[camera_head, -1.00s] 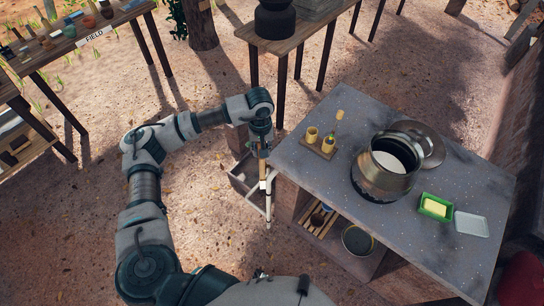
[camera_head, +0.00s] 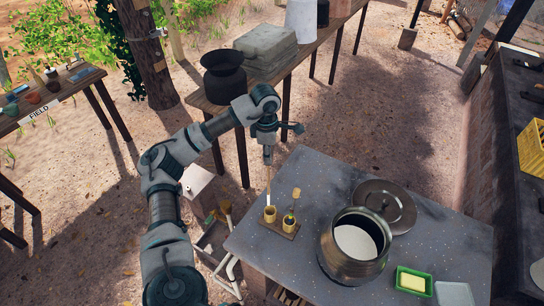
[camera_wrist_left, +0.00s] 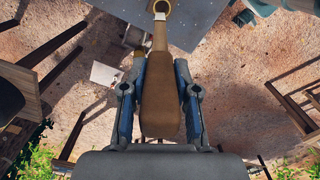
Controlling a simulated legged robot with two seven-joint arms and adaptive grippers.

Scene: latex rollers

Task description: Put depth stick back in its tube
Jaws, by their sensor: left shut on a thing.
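The depth stick (camera_head: 268,186) hangs near upright from my left gripper (camera_head: 267,157), a pale thin shaft below it. In the left wrist view my left gripper (camera_wrist_left: 160,100) is shut on the stick's broad brown wooden handle (camera_wrist_left: 160,105). Two short yellow-tan tubes stand in a small wooden holder (camera_head: 280,230) at the table's left edge. The stick's lower end meets the mouth of the left tube (camera_head: 269,214); I cannot tell how far inside it is. A tube mouth shows at the top of the wrist view (camera_wrist_left: 161,5). The right tube (camera_head: 289,223) holds a dark-topped item.
A small yellowish piece (camera_head: 296,193) stands behind the tubes. A metal pot (camera_head: 345,262) with white liquid, its lid (camera_head: 385,203) and a green tray (camera_head: 412,282) are on the grey table (camera_head: 340,180). A bench with a black pot (camera_head: 222,76) stands behind.

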